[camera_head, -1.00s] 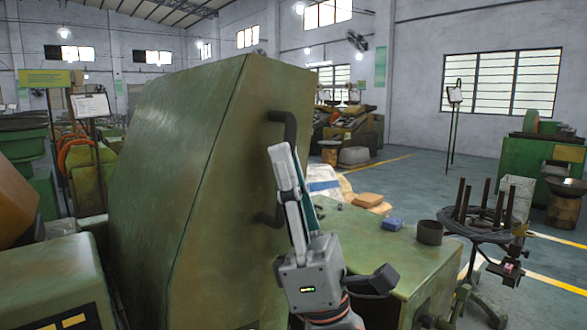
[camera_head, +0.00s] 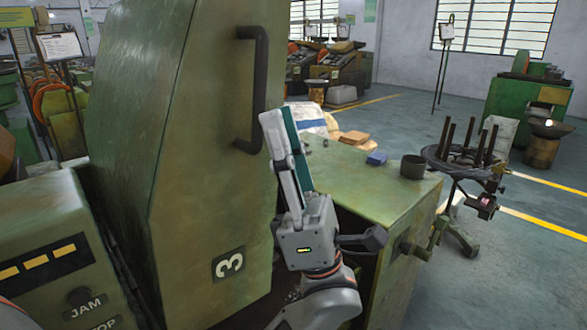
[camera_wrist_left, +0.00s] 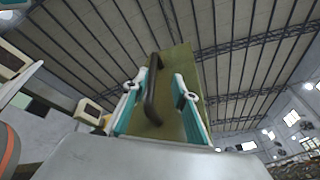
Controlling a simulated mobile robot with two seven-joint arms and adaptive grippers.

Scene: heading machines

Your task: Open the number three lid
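The number three lid (camera_head: 205,190) is a large worn green metal cover with a "3" plate (camera_head: 228,264) low on its front. A dark bar handle (camera_head: 259,95) is fixed near its right edge. My left gripper (camera_head: 283,128) is just right of the handle in the head view, fingers pointing up. In the left wrist view the gripper (camera_wrist_left: 165,97) has its two fingers spread. The handle (camera_wrist_left: 152,90) shows between them, nearer the left finger, and no firm grip shows. Whether it touches is unclear. My right gripper is not in view.
A green table (camera_head: 375,185) stands right of the lid, with a blue block (camera_head: 377,158) and a dark cup (camera_head: 413,167). A control panel (camera_head: 50,255) marked JAM is at the lower left. A rod stand (camera_head: 465,155) is at the right. Open floor lies beyond.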

